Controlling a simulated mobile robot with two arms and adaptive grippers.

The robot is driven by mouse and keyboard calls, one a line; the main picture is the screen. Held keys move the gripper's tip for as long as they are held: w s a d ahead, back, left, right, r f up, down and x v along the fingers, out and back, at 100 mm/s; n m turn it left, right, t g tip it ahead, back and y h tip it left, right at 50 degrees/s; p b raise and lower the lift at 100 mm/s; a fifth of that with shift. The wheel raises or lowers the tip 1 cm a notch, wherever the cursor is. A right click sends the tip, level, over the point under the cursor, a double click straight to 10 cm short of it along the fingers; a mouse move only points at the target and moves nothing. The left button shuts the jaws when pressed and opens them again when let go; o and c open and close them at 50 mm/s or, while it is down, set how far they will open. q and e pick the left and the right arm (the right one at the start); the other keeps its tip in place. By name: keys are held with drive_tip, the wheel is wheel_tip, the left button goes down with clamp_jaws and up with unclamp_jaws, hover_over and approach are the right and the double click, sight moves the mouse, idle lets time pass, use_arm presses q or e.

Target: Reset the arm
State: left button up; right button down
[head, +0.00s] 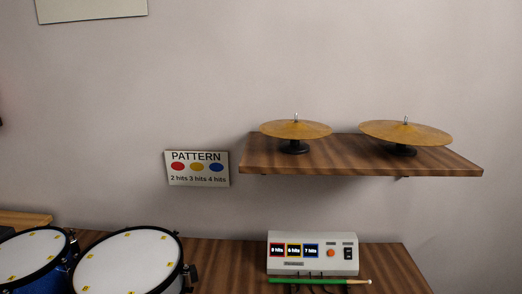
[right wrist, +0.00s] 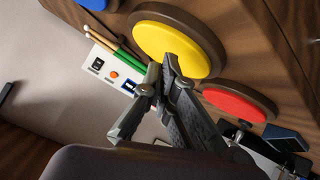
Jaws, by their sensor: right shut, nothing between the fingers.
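My right gripper (right wrist: 160,68) shows in the right wrist view, its fingers shut together with nothing between them. Its tips lie in front of the edge of a yellow pad (right wrist: 172,45); I cannot tell whether they touch. No gripper shows in the head view, and my left gripper is out of sight.
A counter box (head: 312,252) stands on the wooden table with a green drumstick (head: 320,281) before it. Drums (head: 128,262) stand at left. A wall shelf (head: 330,160) holds two cymbals (head: 296,129). A red pad (right wrist: 240,102) sits beside the yellow one.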

drive_tip(key=s+a+f+m+g, duration=0.15)
drive_tip(key=s+g, duration=0.25)
drive_tip(key=s, duration=0.5)
drive_tip(key=s+f+m+g, duration=0.2)
drive_tip(key=s+g, duration=0.1)
drive_tip(key=s, duration=0.6)
wheel_tip(320, 180, down, 24)
drive_tip(key=s+g, duration=0.1)
drive_tip(key=g, duration=0.1)
drive_tip(key=s+d+f+p, duration=0.1)
drive_tip(key=s+d+f, duration=0.1)
drive_tip(key=s+f, duration=1.4)
drive_tip(key=shift+s+d+f+n+g, duration=0.35)
drive_tip(key=shift+s+n+g, duration=0.1)
drive_tip(key=shift+s, duration=0.2)
